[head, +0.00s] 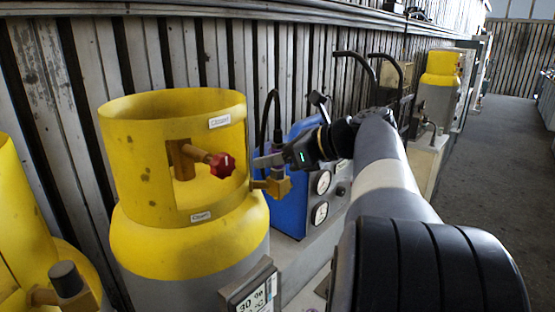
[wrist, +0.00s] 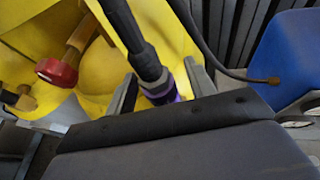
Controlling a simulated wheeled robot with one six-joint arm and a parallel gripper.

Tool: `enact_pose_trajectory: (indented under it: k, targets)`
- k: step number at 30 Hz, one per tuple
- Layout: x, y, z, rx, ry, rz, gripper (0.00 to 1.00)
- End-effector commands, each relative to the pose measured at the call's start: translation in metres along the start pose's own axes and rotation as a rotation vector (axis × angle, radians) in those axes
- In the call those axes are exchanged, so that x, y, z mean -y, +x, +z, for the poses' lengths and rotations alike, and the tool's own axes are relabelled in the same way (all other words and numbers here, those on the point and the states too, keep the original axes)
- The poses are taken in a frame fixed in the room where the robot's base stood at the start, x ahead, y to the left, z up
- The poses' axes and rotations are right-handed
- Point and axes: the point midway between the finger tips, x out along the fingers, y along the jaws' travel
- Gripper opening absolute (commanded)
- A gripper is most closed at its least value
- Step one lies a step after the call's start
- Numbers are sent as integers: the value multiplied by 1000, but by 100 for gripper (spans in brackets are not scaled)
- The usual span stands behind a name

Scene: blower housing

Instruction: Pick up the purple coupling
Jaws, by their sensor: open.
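The purple coupling (wrist: 162,88) sits at the end of a black hose fitting (wrist: 140,50) in the wrist view. My gripper (wrist: 160,82) is open, with one finger on each side of the coupling. I cannot tell whether either finger touches it. In the head view my gripper (head: 268,160) reaches to the right side of the yellow-topped cylinder, beside a brass valve fitting (head: 278,184).
The yellow collar (head: 170,112) with a red valve knob (head: 222,165) stands just left of my gripper. A blue unit with gauges (head: 292,205) is close behind on the right. A loose dark hose (wrist: 205,55) crosses near my right finger. A display (head: 252,292) stands in front.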

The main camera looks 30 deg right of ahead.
Motion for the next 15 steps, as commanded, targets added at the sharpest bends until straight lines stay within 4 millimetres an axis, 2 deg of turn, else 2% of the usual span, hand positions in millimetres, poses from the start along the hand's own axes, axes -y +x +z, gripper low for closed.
enact_pose_trajectory:
  k: [3, 10, 15]
  targets:
    - [0, 8, 0, 0, 0, 1, 52]
    - [0, 9, 0, 0, 0, -1, 52]
    - [0, 9, 0, 0, 0, -1, 38]
